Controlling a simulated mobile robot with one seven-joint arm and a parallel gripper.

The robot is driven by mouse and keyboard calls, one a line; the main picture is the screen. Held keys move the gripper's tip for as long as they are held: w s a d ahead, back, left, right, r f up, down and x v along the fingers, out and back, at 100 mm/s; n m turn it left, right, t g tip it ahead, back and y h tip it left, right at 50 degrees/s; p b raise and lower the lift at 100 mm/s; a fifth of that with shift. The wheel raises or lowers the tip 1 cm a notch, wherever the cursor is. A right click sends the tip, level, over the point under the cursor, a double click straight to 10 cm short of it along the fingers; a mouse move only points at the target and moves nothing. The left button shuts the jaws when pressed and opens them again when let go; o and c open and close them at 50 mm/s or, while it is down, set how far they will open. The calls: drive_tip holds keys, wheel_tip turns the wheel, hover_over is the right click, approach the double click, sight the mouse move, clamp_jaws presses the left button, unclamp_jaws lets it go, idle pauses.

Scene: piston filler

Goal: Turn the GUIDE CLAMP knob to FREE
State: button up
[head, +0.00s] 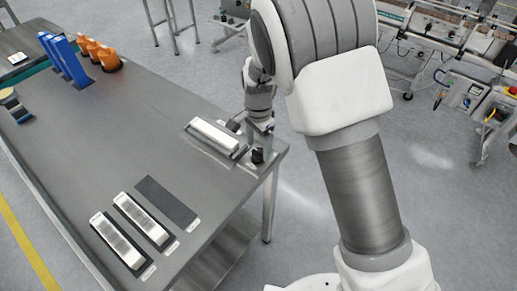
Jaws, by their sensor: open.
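I cannot make out a knob marked GUIDE CLAMP or FREE; no label is readable at this size. My gripper (257,134) hangs from my arm over the right corner of the grey table, fingers pointing down and open. A small dark piece (257,156) shows just below it at the table corner; I cannot tell whether it is a knob or a fingertip. A metal bar on a dark base (213,137) lies just left of my gripper. My arm hides part of the room behind it.
The grey table (150,130) carries two more metal bars (118,243) (143,219), a dark empty plate (166,203), blue uprights (66,60) and orange parts (100,54). A machine with a control box and red button (511,90) stands far right. The floor between is open.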

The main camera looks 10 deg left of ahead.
drive_tip(key=shift+f, duration=0.85)
drive_tip(key=shift+c, duration=0.2)
clamp_jaws()
